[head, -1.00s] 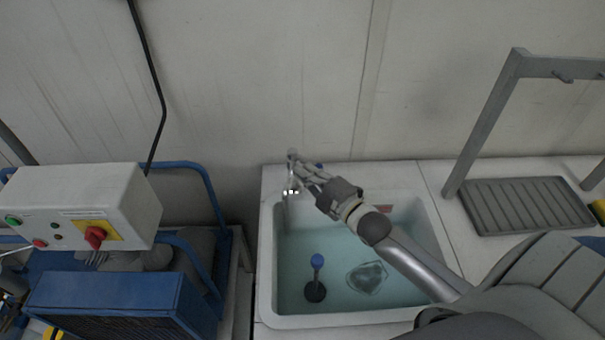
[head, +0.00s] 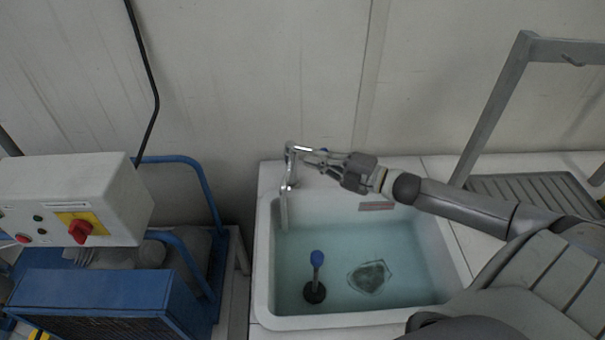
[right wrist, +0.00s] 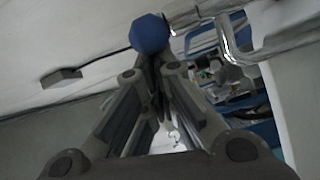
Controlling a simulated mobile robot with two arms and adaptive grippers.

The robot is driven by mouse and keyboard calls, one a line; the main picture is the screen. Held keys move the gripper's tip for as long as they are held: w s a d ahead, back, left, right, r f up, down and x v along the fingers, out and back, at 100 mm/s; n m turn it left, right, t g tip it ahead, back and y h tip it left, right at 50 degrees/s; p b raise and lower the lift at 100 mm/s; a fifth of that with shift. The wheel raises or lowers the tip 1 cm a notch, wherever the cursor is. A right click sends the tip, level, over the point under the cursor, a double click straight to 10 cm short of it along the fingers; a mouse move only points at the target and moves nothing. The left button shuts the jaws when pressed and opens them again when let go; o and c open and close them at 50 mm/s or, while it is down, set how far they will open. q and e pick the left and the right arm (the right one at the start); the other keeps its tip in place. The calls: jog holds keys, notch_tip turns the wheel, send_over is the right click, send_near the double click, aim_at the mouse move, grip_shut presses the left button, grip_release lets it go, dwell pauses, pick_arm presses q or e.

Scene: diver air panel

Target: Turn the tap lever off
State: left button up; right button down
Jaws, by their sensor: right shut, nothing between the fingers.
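The chrome tap (head: 289,166) stands at the back left of the sink, with a pale stream of water (head: 284,210) below its spout. A blue knob (head: 323,150) shows at the tap's right end, just behind my fingers. In the right wrist view the blue knob (right wrist: 149,33) is large, beside the chrome tap pipe (right wrist: 222,22). My right gripper (head: 308,164) is shut and empty, its fingertips just to the right of the tap. In the right wrist view the fingertips (right wrist: 154,62) are close below the knob; whether they touch it I cannot tell. My left gripper is out of view.
The sink (head: 262,285) holds water, an upright black piece with a blue top (head: 316,258) and a dark submerged object (head: 370,276). A control box (head: 75,200) and blue machine (head: 100,300) stand left. A grey rack frame (head: 497,105) and ribbed tray (head: 515,187) are right.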

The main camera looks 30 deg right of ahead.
jog(key=shift+w+d+n+g+y+b, duration=0.15)
jog(key=shift+w+d+y+b, duration=0.15)
jog(key=shift+d+b, duration=0.25)
jog(key=shift+w+d+n+g+y+b, duration=0.2)
jog(key=shift+w+d+b, duration=0.15)
jog(key=shift+d, duration=0.4)
